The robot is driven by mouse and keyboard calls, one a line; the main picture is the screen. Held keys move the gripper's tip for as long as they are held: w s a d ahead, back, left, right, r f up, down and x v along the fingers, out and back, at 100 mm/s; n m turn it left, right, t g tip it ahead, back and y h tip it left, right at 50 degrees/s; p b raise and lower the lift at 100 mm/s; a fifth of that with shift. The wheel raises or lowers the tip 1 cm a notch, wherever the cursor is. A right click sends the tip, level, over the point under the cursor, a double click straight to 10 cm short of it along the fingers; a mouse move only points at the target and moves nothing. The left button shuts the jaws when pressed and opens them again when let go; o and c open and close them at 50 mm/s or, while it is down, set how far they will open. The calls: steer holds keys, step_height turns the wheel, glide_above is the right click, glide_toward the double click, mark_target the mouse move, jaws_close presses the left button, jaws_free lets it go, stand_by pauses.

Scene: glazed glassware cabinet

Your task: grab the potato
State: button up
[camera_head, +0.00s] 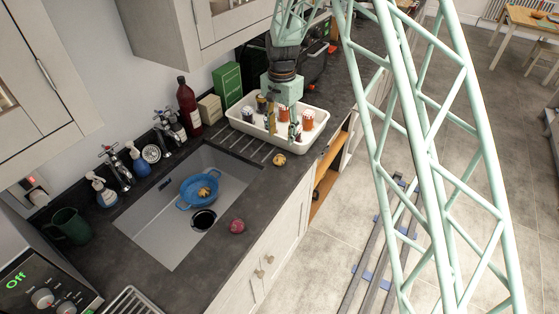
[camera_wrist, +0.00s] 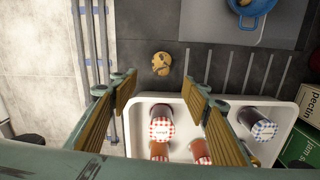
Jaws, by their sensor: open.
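A brown, dark-spotted potato (camera_head: 279,160) lies on the dark worktop, between the white tray and the sink. In the wrist view the potato (camera_wrist: 161,63) is just beyond the tray's edge, between and ahead of the two fingertips. My gripper (camera_head: 283,130) is open and empty above the white tray, apart from the potato. In the wrist view the gripper's ribbed fingers (camera_wrist: 161,90) stand wide apart on either side of the jars.
The white tray (camera_head: 308,142) holds several jars, including one with a checked lid (camera_wrist: 161,130). A blue colander (camera_head: 187,203) with yellowish pieces sits in the sink (camera_head: 160,232). A round red-purple item (camera_head: 237,226) lies on the front worktop. Bottles stand by the wall.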

glide_above(281, 156)
steer(key=shift+s+f+p, duration=0.1)
steer(key=shift+f+p, duration=0.2)
steer(key=shift+f, duration=3.05)
steer(key=shift+f, duration=0.1)
steer(key=shift+f+p, duration=0.5)
steer(key=shift+f, duration=2)
steer(key=shift+c, duration=0.4)
steer(key=c, duration=0.9)
